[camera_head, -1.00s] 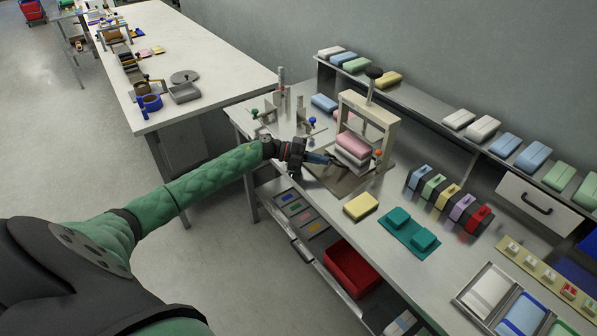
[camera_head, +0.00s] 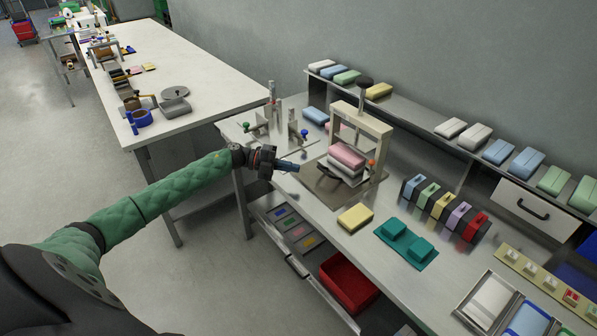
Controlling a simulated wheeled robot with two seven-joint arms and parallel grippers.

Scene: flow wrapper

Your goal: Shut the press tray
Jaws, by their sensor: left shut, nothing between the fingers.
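The press (camera_head: 375,131) is a beige frame with a dark knob on top, standing on the bench. Its tray (camera_head: 345,178) carries a stack of soft packs, pink (camera_head: 347,155) above white. A dark handle-like part (camera_head: 325,172) sticks out at the tray's left front. I cannot tell exactly how far in the tray sits. My left gripper (camera_head: 295,167) is shut and empty, left of the tray with a small gap between its tip and the handle. My right gripper is not in view.
A yellow block (camera_head: 355,217) and a teal fixture (camera_head: 406,243) lie in front of the press. Small clamps with coloured knobs (camera_head: 304,133) stand behind my left gripper. A row of coloured blocks (camera_head: 445,205) is to the right. A red bin (camera_head: 347,283) is below.

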